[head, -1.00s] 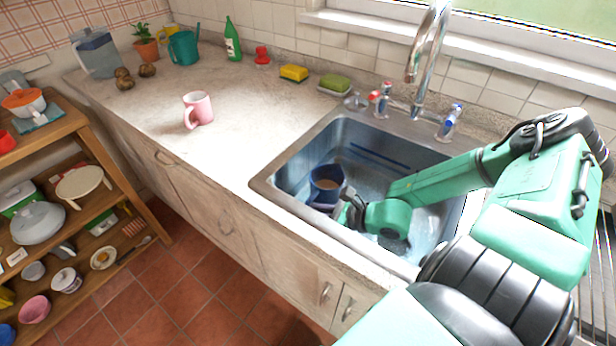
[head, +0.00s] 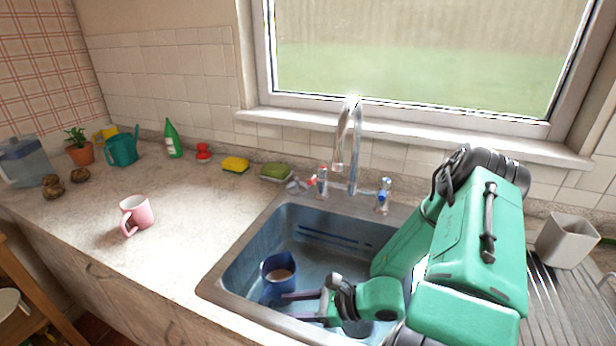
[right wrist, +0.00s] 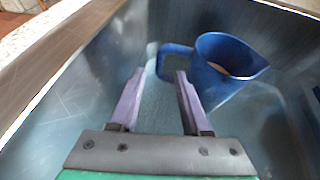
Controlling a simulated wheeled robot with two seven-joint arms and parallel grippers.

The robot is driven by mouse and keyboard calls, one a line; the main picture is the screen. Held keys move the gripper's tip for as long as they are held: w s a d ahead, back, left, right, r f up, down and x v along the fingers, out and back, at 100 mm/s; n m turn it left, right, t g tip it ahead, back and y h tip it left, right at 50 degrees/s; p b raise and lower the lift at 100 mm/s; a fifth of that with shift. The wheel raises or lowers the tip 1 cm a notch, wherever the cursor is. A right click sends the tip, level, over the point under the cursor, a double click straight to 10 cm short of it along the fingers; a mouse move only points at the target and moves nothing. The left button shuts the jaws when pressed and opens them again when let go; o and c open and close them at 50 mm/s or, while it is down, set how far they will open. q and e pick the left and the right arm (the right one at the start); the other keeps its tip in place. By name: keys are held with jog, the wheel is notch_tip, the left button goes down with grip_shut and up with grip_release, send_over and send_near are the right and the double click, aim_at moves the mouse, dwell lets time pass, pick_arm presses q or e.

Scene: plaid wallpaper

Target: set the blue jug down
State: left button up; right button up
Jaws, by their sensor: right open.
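The blue jug (head: 272,287) stands upright in the left part of the metal sink (head: 236,263), with something brownish inside. In the right wrist view the jug (right wrist: 222,80) is just beyond the fingers, its handle (right wrist: 166,62) turned toward them. My right gripper (head: 287,307) is open, reaching in from the right beside the jug. In the right wrist view its two purple fingers (right wrist: 160,73) are apart, with the handle at or just past their tips; I cannot tell whether they touch it. My left gripper is not in view.
The tap (head: 350,150) rises behind the sink. A pink mug (head: 140,213) stands on the counter to the left, with clear counter around it. A yellow sponge (head: 235,165) and a green sponge (head: 276,172) lie behind. A grey container (head: 566,240) stands at right.

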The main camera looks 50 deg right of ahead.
jog(key=v, duration=0.5)
dwell(0.4)
